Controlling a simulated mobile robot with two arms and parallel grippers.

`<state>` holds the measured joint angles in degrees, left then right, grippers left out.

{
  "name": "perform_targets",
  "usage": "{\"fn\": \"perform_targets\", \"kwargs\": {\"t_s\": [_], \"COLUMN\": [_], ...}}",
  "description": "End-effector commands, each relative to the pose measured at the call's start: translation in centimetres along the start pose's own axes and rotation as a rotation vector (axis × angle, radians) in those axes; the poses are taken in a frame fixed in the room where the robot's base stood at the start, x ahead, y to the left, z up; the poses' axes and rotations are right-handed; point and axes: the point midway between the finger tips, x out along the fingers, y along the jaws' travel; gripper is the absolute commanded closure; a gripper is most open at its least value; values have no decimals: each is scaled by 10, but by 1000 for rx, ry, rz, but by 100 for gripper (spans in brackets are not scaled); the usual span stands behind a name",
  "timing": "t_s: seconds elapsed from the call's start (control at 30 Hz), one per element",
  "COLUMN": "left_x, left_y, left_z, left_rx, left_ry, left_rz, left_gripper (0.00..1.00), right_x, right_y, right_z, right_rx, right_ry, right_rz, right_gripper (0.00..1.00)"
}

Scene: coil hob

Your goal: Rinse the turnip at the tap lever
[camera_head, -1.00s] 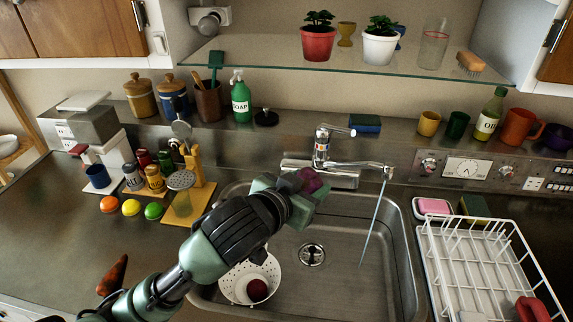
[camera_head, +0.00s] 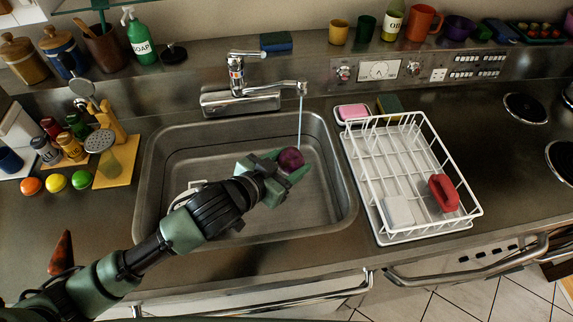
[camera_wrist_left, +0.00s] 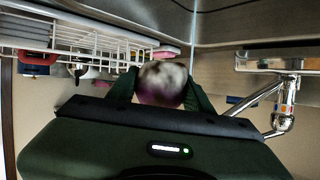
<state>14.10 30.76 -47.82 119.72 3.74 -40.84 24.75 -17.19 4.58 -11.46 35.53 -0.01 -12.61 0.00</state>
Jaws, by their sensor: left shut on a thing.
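My left gripper (camera_head: 283,163) is shut on the purple turnip (camera_head: 291,159) and holds it over the sink (camera_head: 180,140). The turnip also shows in the left wrist view (camera_wrist_left: 163,84), pale on top and purple below, between the fingers. The tap (camera_head: 240,90) stands behind the sink with its lever (camera_head: 247,55) on top. A thin stream of water (camera_head: 300,125) falls from its spout, close behind and slightly right of the turnip. I cannot tell whether the water touches the turnip. My right gripper is out of view.
A white dish rack (camera_head: 410,180) with a red item stands right of the sink. A pink soap (camera_head: 353,112) and a sponge (camera_head: 389,105) lie behind it. My arm covers the sink's left front.

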Motion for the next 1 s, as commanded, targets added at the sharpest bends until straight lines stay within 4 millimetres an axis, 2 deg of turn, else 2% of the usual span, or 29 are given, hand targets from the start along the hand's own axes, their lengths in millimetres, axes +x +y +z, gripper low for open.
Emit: {"fn": "perform_targets", "kwargs": {"t_s": [0.77,1.0], "left_x": [74,94], "left_y": [-28,-37], "left_z": [-10,-16], "left_rx": [0,-1], "left_ry": [3,2], "left_rz": [-1,-1], "left_gripper": [93,93], "right_x": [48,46], "right_y": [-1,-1], "right_z": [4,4], "right_rx": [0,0], "right_ry": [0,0], "right_rz": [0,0], "right_gripper": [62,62]}}
